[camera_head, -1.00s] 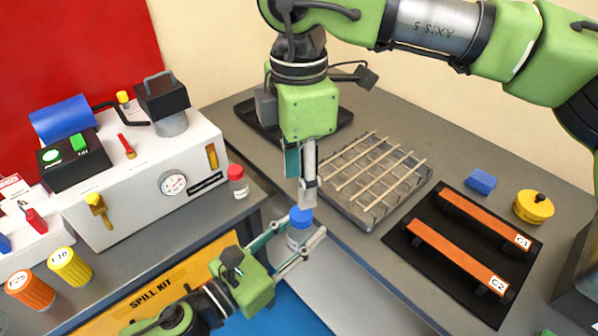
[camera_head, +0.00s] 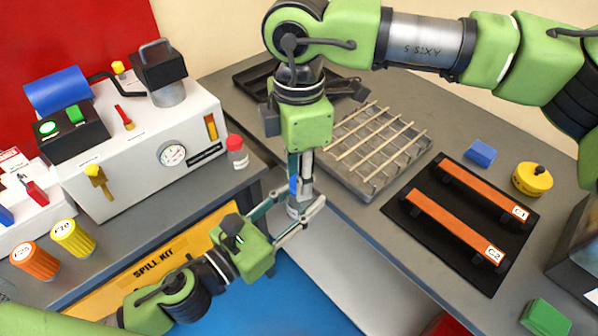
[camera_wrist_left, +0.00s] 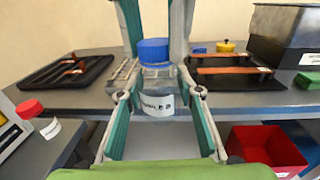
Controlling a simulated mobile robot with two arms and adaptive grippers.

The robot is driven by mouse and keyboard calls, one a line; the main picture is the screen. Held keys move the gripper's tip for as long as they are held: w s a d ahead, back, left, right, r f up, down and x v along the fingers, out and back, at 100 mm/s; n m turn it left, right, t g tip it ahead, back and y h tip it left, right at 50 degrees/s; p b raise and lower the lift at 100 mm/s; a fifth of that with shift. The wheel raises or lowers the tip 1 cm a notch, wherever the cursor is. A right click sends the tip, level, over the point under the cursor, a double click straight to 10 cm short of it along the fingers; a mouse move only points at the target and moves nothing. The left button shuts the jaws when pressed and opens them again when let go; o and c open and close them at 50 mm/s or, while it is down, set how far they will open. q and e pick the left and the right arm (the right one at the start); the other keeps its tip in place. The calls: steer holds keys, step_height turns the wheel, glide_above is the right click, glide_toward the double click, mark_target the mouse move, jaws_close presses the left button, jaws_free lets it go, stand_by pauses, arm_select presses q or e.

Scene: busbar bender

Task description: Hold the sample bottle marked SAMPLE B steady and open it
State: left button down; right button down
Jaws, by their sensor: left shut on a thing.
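The sample bottle (camera_wrist_left: 157,86) has a blue cap (camera_wrist_left: 154,50) and a white label on which "MPLE B" can be read in the left wrist view. My left gripper (camera_head: 291,215) is shut on the bottle body and holds it upright, off the table. My right gripper (camera_head: 300,182) points straight down from above. Its two fingers stand on either side of the blue cap (camera_head: 293,187), very close to it. Whether they press on the cap cannot be told. In the head view the right fingers hide part of the cap.
A red-capped bottle (camera_head: 237,153) stands left on the bench beside the white machine (camera_head: 150,150). A wire rack tray (camera_head: 372,160) and a black mat (camera_head: 408,222) with orange bars lie on the right table. A red bin (camera_wrist_left: 268,148) stands below.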

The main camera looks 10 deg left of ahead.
steer(key=n, duration=0.6)
steer(key=shift+n, duration=0.4)
steer(key=n, duration=0.3)
steer(key=shift+d+n, duration=0.1)
steer(key=shift+n, duration=0.2)
steer(key=n, duration=0.3)
steer(key=shift+n, duration=0.3)
steer(key=n, duration=0.3)
steer(key=shift+d+n, duration=0.1)
steer(key=shift+n, duration=0.2)
steer(key=n, duration=0.3)
steer(key=shift+n, duration=0.3)
steer(key=n, duration=0.7)
steer(key=shift+w+r, duration=0.1)
steer(key=n, duration=0.7)
steer(key=shift+w, duration=0.1)
steer(key=n, duration=0.5)
steer(key=shift+n, duration=0.3)
steer(key=n, duration=0.3)
steer(key=shift+w+n, duration=0.1)
steer(key=shift+n, duration=0.3)
steer(key=n, duration=0.3)
steer(key=shift+n, duration=0.3)
arm_select(q)
steer(key=shift+d, duration=0.1)
arm_select(e)
steer(key=n, duration=0.5)
steer(key=shift+r+n, duration=0.1)
steer(key=shift+n, duration=0.3)
